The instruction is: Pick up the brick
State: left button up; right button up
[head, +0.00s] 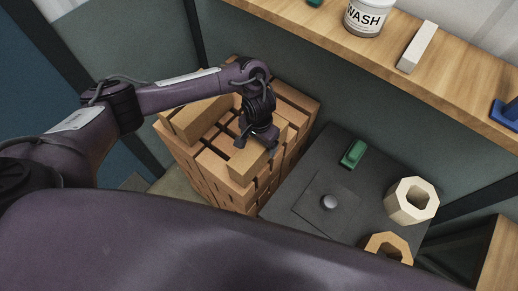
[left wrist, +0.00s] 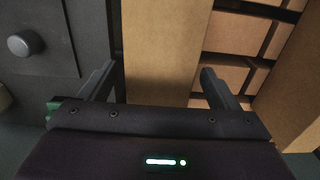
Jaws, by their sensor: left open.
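A stack of tan bricks (head: 240,196) stands in the middle of the head view. On its top, a tan brick (head: 245,168) lies at the right front, directly under my left gripper (head: 256,145). In the left wrist view, the open fingers of my left gripper (left wrist: 160,84) stand on either side of this brick (left wrist: 162,40). Dark gaps show between brick and fingers, and I cannot tell how far down the fingers reach. Another tan brick (head: 196,119) lies on the stack's left side. My right gripper is not in view.
A dark grey surface (head: 310,178) right of the stack holds a green object (head: 354,153), a round knob (head: 329,202) and a cream hexagonal ring (head: 412,201). A tan ring (head: 388,246) is near its front. A wooden shelf (head: 330,27) with a "WASH" tub (head: 368,17) runs above.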

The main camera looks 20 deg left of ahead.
pick_arm(q)
jog(key=shift+f, duration=0.1)
grip_shut()
jog(key=shift+w, duration=0.1)
dwell(0.6)
